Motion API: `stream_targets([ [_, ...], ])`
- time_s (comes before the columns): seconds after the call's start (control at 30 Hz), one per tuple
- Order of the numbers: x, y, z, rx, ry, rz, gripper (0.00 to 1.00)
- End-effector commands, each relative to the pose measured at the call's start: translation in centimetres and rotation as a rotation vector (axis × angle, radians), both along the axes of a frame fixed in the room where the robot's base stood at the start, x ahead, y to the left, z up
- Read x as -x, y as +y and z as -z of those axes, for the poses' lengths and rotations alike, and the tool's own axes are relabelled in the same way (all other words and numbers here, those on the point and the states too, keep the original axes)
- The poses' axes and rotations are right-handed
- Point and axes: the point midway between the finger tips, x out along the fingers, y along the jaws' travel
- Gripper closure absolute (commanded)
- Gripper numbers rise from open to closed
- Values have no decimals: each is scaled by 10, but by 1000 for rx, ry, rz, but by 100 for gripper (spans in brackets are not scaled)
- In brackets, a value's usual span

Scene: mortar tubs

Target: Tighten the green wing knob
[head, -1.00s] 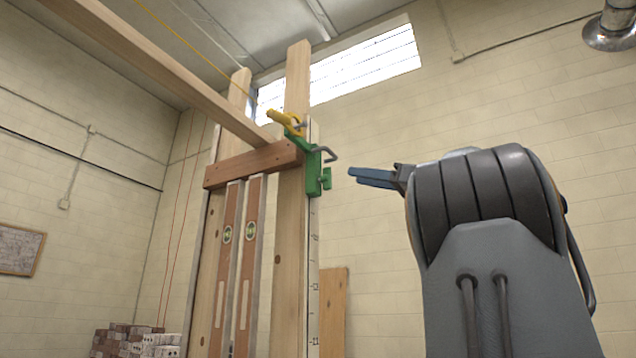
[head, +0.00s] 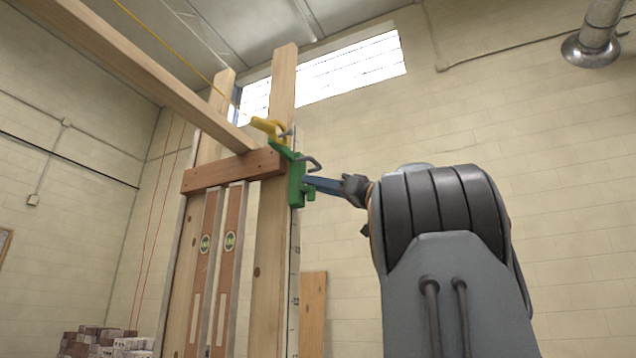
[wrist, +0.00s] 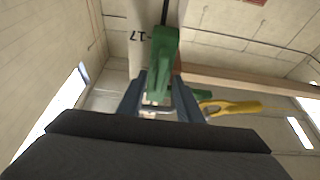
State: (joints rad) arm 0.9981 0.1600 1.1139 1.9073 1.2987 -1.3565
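A green clamp (head: 295,180) sits at the right end of a brown wooden crosspiece (head: 235,171), against an upright post. Its green wing knob (head: 309,191) is on the clamp's right side, partly covered by my fingertips. My gripper (head: 308,184) reaches in from the right, with its blue fingers at the knob. In the wrist view, a green part (wrist: 163,62), which looks like the knob, stands between the two fingers (wrist: 160,88). The fingers are apart, with narrow gaps beside it; I cannot tell whether either one touches it.
A grey bent rod (head: 312,163) sticks out just above my fingers. A yellow holder (head: 266,127) with a yellow line sits on top of the clamp. Two spirit levels (head: 230,241) stand left of the post (head: 274,230). The space to the right is clear.

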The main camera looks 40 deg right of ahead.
Motion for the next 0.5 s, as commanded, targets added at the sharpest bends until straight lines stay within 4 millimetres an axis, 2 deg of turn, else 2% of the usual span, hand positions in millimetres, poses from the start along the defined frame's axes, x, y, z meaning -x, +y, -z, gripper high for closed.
stream_targets([
  [0.13,0,-1,0,0,0,1,68],
  [0.33,1,-1,0,-1,0,2,100],
  [0.5,1,-1,1,0,1,2,100],
])
